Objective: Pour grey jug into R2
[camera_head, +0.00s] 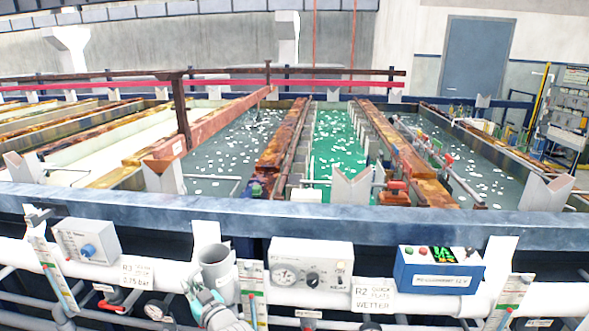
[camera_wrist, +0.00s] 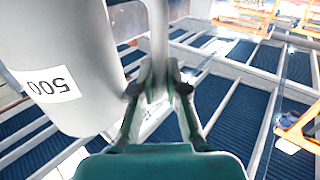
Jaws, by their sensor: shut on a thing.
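The grey jug (camera_head: 219,273) is in front of the tank rim in the head view, left of centre, roughly upright with its mouth up. Its inside is too small to make out. In the wrist view the jug (camera_wrist: 70,60) fills the upper left and bears an upside-down "500" label. My gripper (camera_head: 208,298) is shut on the jug's handle; its fingers (camera_wrist: 158,92) show on either side of it. The R2 sign (camera_head: 372,294) hangs on the front rail, right of the jug. The green-liquid tank (camera_head: 335,130) lies behind, with white floating pieces.
A blue-grey rim beam (camera_head: 300,215) crosses between the jug and the tanks. A white control box (camera_head: 311,265) stands right of the jug, and a blue box (camera_head: 438,270) beyond it. The R3 sign (camera_head: 137,273) is left. Grey-liquid tanks flank the green one.

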